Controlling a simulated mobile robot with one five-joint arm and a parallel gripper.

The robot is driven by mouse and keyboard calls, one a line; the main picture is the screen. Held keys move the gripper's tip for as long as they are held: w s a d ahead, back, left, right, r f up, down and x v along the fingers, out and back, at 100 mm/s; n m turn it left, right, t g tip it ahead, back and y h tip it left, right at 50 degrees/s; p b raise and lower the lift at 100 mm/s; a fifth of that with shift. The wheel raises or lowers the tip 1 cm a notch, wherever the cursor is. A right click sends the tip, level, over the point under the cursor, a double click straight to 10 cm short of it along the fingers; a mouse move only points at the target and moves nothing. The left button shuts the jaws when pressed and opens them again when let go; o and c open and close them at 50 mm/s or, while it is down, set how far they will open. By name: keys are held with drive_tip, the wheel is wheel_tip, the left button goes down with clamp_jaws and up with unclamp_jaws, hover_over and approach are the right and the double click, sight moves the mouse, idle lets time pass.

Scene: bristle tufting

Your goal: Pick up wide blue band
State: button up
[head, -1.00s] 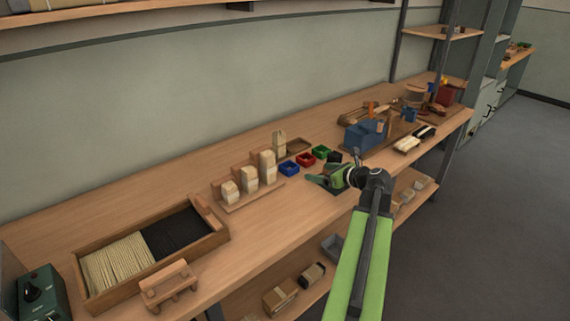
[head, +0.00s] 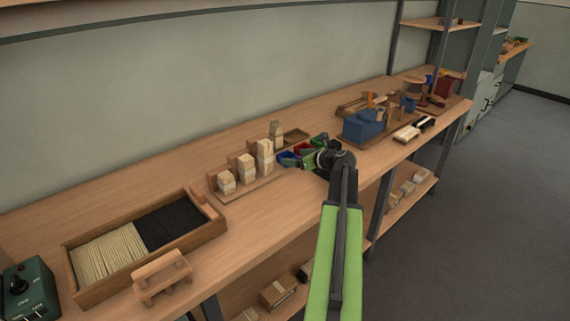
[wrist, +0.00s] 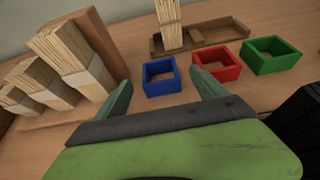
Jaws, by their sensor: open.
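The wide blue band is a square, open-topped blue ring (wrist: 163,89) on the bench, in the middle of the wrist view. In the head view it shows as a small blue patch (head: 285,155), partly hidden by my gripper. My gripper (wrist: 161,79) is open and empty. In the wrist picture the blue band appears between its two green fingertips, with the right fingertip near the gap between blue and red. I cannot tell the height of the fingertips above the bench. No contact with the band is visible.
A red band (wrist: 217,77) and a green band (wrist: 271,67) sit to the right of the blue one. Stepped wooden blocks with pale bundles (wrist: 72,50) stand at left. A shallow wooden tray (wrist: 205,37) holding an upright bundle lies behind. A dark object is at right.

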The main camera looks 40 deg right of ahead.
sight(282, 155)
drive_tip(key=b+x, duration=0.2)
drive_tip(key=x, duration=0.4)
drive_tip(key=shift+s, duration=0.1)
drive_tip(key=c, duration=1.4)
drive_tip(key=shift+r, duration=0.2)
wheel_tip(282, 155, up, 10)
drive_tip(key=p, duration=1)
